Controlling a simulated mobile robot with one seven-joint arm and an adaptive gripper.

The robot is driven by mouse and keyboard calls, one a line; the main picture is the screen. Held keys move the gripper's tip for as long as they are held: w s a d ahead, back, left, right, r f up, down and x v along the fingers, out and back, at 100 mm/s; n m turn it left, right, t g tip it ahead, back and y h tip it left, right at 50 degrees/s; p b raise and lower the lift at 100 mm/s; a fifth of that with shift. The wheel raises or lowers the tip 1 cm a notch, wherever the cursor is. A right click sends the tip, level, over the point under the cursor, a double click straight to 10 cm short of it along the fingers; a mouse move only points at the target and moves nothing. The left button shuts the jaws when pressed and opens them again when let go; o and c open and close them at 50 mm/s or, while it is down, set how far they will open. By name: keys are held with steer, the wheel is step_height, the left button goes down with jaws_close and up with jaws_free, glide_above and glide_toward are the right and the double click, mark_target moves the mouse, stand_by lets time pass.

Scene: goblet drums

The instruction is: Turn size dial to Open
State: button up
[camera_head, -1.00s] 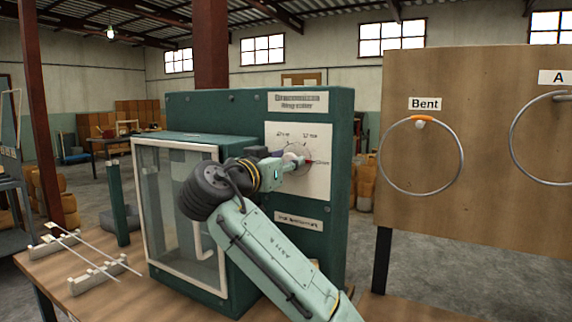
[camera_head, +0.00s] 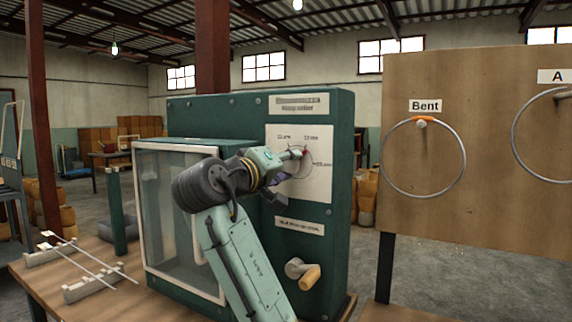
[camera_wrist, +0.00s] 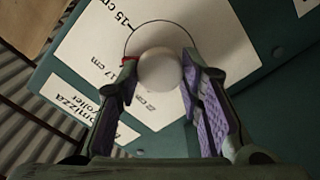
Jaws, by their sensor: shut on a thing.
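The size dial's round white knob (camera_wrist: 158,70) sits between the two purple-padded fingers of my gripper (camera_wrist: 160,82) in the wrist view. My gripper is shut on it. A red pointer (camera_wrist: 128,60) shows at the knob's left, close to the "17 cm" label. In the head view the dial's white plate (camera_head: 313,188) is on the front of the green machine (camera_head: 342,150), and my gripper (camera_head: 297,154) covers most of the knob. The red pointer is towards the upper-right label. I cannot make out an "Open" label.
A glass-doored box (camera_head: 180,230) projects from the machine, left of my arm. A crank with a tan handle (camera_head: 309,277) sits below the dial. A wooden board (camera_head: 470,90) with hanging rings (camera_head: 464,170) stands to the right. Rods on white supports (camera_head: 95,288) lie at the left.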

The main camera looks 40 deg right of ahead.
steer(key=n+p, duration=0.1)
steer(key=n, duration=0.5)
steer(key=shift+n, duration=0.3)
steer(key=n+p, duration=0.1)
steer(key=n, duration=0.5)
steer(key=n+p, duration=0.2)
steer(key=n, duration=0.4)
steer(key=shift+f+n, duration=0.15)
steer(key=shift+n, duration=0.25)
steer(key=n+p, duration=0.1)
steer(key=n, duration=0.3)
steer(key=shift+s, duration=0.1)
steer(key=shift+f+n, duration=0.15)
steer(key=shift+n, duration=1.35)
steer(key=shift+p, duration=0.3)
steer(key=o, duration=1.1)
steer(key=shift+o, duration=0.2)
